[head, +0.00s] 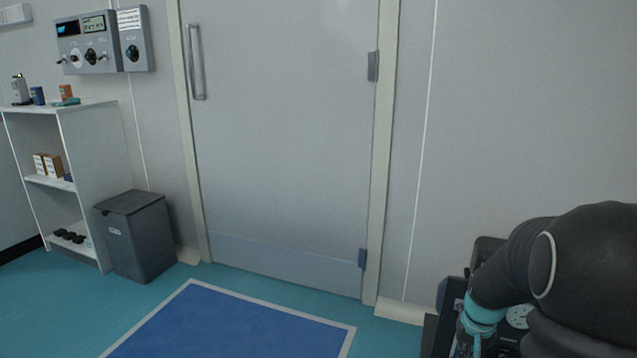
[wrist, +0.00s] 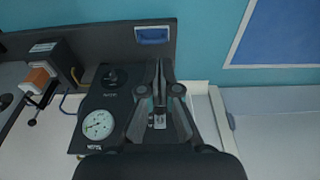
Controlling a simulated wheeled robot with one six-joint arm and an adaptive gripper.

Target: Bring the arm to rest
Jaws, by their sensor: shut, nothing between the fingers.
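My arm shows at the right edge of the head view, a dark bent link with a teal ring. My gripper is not visible there. In the wrist view my gripper (wrist: 158,68) is in the middle, its two dark fingers together and empty. It is above a dark deck with a round white gauge, which looks like part of my own body. The fingers appear clear of any loose object, but I cannot tell their height over the deck.
A closed door (head: 285,130) stands ahead, with a blue floor mat (head: 225,325) before it. At left are a grey bin (head: 138,240), a white shelf (head: 85,130) with small boxes, and a wall control panel (head: 90,45). The floor around the mat is clear.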

